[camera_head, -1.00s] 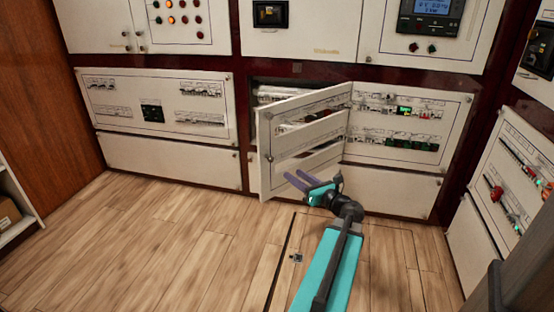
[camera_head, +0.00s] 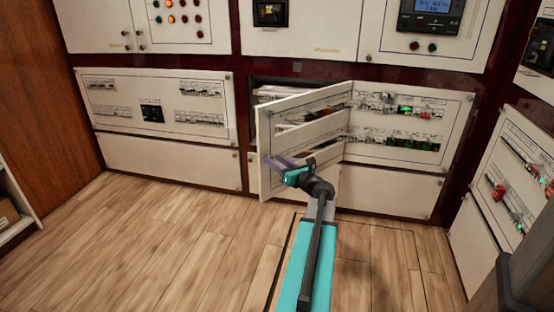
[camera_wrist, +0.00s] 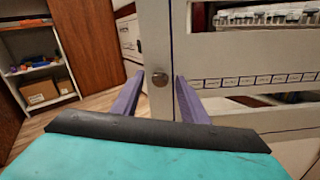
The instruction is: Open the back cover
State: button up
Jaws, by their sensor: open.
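A white hinged cover (camera_head: 300,106) with slot-like openings stands partly swung out from the middle lower cabinet. Its free edge is on the left and its hinge side on the right. My gripper (camera_head: 272,163) is at the lower part of that free edge. I cannot tell whether either finger touches the cover. The knob is hidden in the head view.
Breaker rows (camera_head: 284,94) show inside the opening behind the cover. A closed breaker panel (camera_head: 410,118) is to the right, and another (camera_head: 160,106) to the left. A shelf (camera_wrist: 38,75) with boxes stands at the far left. The wooden floor (camera_head: 130,240) is clear.

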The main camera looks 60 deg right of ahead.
jog(key=shift+x, duration=0.9)
